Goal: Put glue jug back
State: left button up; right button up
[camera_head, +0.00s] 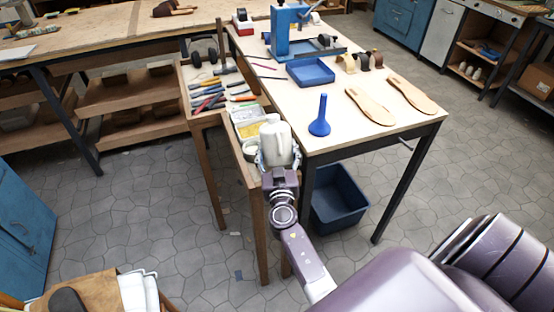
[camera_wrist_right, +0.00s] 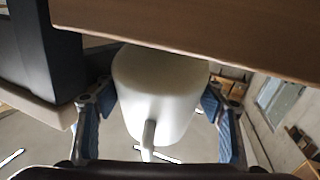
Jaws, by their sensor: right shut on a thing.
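The white glue jug (camera_head: 277,140) is at the front end of the narrow wooden side table (camera_head: 250,176), close to the left edge of the workbench. My right gripper (camera_head: 277,165) is shut on the jug, with its fingers on either side of it. In the right wrist view the jug (camera_wrist_right: 158,85) fills the space between the blue-padded fingers, under a brown wooden edge (camera_wrist_right: 200,30). Whether its base touches a surface is hidden. My left gripper is not in view.
The side table carries pliers and other hand tools (camera_head: 208,98) and a yellow-and-white box (camera_head: 248,122). The workbench (camera_head: 345,140) holds a blue funnel-shaped tool (camera_head: 320,122), a blue tray (camera_head: 311,71) and sandal soles (camera_head: 370,106). A dark blue bin (camera_head: 338,198) stands beneath.

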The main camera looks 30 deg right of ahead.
jog(key=shift+f+b, duration=0.5)
jog(key=shift+f, duration=1)
jog(key=shift+f+b, duration=0.2)
jog(key=shift+b, duration=0.15)
jog(key=o, duration=1.4)
jog(key=shift+c, duration=0.2)
